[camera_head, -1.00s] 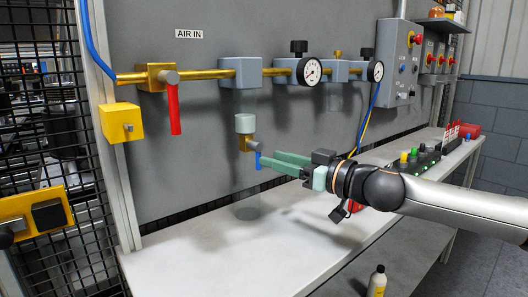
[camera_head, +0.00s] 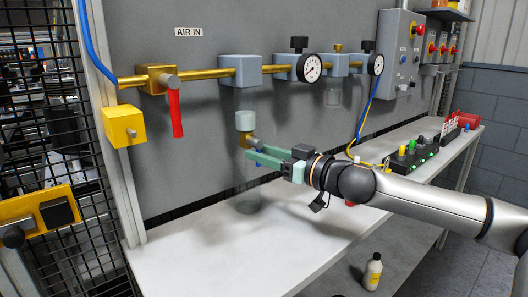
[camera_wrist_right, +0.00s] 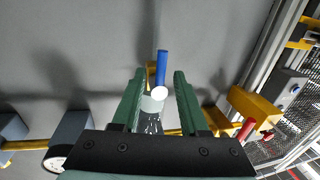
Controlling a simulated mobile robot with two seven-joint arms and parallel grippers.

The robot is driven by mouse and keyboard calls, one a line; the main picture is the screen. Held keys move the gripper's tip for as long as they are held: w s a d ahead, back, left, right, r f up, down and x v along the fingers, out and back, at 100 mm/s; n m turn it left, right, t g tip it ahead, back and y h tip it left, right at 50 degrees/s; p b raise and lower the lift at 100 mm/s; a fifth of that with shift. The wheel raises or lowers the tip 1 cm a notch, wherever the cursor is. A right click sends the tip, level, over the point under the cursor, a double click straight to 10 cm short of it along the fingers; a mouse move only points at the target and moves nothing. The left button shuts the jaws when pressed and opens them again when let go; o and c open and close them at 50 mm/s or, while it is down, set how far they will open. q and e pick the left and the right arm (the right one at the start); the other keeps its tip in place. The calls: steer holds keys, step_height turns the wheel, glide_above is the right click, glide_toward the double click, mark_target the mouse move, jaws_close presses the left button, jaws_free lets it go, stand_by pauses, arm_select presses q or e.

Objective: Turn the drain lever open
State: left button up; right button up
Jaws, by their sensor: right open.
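The drain lever (camera_wrist_right: 162,66) is a short blue bar, seen in the right wrist view between and slightly beyond my finger tips. A brass drain valve (camera_head: 251,141) hangs below a pale filter bowl (camera_head: 245,121) in the head view; my fingers hide most or all of the lever there. My right gripper (camera_head: 251,157) is open, its green fingers pointing left at the valve. It also shows in the right wrist view (camera_wrist_right: 160,72), with one finger on each side of the lever's line. Contact cannot be told. My left gripper is not in view.
A clear cup (camera_head: 247,202) stands on the white bench (camera_head: 190,250) below the valve. A red lever (camera_head: 176,113) hangs from the brass pipe at upper left. Pressure gauges (camera_head: 311,69) are at upper right. A bottle (camera_head: 372,272) stands below the bench's front edge.

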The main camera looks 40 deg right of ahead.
steer(key=shift+c, duration=0.2)
jaws_close()
steer(key=shift+r, duration=0.1)
